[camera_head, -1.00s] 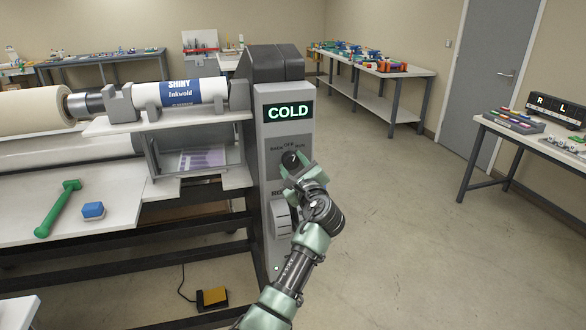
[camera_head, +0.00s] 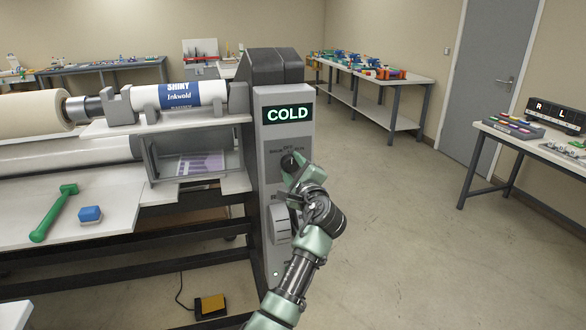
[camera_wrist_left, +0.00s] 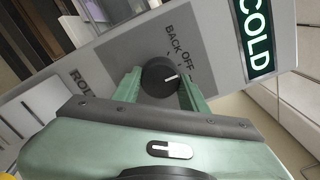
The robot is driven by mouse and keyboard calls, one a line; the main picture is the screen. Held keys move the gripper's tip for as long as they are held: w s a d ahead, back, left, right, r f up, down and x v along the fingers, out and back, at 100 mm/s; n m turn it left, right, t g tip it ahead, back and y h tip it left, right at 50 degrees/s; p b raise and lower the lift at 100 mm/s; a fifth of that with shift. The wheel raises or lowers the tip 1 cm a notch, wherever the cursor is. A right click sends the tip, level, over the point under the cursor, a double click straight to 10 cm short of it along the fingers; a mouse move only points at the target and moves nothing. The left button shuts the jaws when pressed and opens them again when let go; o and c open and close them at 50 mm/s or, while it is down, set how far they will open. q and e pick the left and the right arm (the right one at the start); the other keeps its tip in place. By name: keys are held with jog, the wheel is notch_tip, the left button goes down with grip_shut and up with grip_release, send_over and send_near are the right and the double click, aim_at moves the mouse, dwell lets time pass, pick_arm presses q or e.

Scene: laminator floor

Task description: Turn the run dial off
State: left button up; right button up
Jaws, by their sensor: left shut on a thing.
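The run dial is a round black knob (camera_head: 290,161) with a white pointer mark, on the grey control panel (camera_head: 301,143) at the laminator's right end. It also shows in the left wrist view (camera_wrist_left: 160,77), under the printed words BACK and OFF. There its white mark points to the right and slightly up. My left gripper (camera_wrist_left: 160,88) has a green finger on each side of the dial and is shut on it. In the head view the left gripper (camera_head: 293,170) covers the dial's lower part and nearby print. My right gripper is not in view.
A green tool (camera_head: 54,212) and blue block (camera_head: 90,214) lie on the laminator's table. A yellow pedal (camera_head: 210,303) is on the floor. The floor to the right is clear.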

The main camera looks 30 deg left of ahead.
pick_arm(q)
jog(key=shift+f, duration=0.1)
jog(key=o, duration=1.4)
jog(key=b+v, duration=0.1)
jog(key=v, duration=0.7)
jog(key=shift+b, duration=0.3)
